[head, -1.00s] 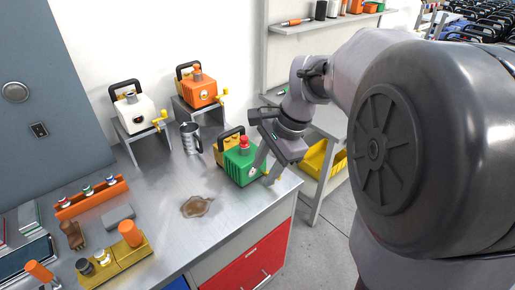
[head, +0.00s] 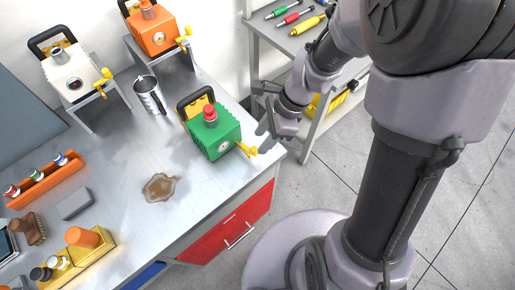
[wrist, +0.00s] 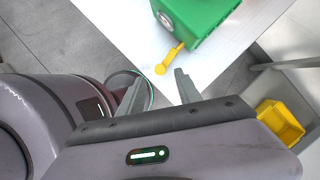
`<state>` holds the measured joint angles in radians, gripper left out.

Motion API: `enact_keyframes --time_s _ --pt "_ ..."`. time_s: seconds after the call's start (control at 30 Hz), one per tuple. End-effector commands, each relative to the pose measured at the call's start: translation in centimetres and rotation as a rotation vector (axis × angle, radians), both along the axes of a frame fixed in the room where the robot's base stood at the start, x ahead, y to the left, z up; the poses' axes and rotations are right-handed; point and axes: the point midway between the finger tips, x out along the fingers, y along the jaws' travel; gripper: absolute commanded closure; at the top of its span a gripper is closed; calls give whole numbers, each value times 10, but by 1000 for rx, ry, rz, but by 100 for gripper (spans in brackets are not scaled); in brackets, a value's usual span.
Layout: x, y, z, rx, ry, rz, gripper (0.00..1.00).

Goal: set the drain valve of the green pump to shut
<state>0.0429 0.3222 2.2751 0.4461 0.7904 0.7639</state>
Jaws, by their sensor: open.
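The green pump (head: 213,130) stands on the metal bench near its right edge, with a red cap on top and a black handle behind. Its yellow drain valve (head: 247,149) sticks out from the lower right side, toward the bench edge. In the wrist view the green pump (wrist: 193,14) is at the top, and the yellow valve lever (wrist: 169,59) points down and left from it. My gripper (head: 267,131) is open and empty, just right of the valve in the head view. In the wrist view its two fingers (wrist: 158,90) lie below the lever, which appears apart from them.
A white pump (head: 72,75) and an orange pump (head: 158,35) stand on risers behind. A metal mug (head: 150,95) is left of the green pump. A brown spill (head: 161,187) lies in front. A yellow bin (wrist: 281,122) is beyond the bench edge.

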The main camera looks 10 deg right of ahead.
Motion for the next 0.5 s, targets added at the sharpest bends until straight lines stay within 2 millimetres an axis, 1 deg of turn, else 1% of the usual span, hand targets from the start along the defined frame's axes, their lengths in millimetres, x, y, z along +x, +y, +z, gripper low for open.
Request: enact_keyframes --time_s 0.03,0.1,0.2,0.3,0.5 --pt "-1 5 -17 0 1 2 59" --pt "-1 11 -30 -1 1 2 59" --pt "0 16 -43 0 -1 2 59" --pt "0 20 -48 0 0 1 59" --pt "0 20 -48 0 -1 1 59"
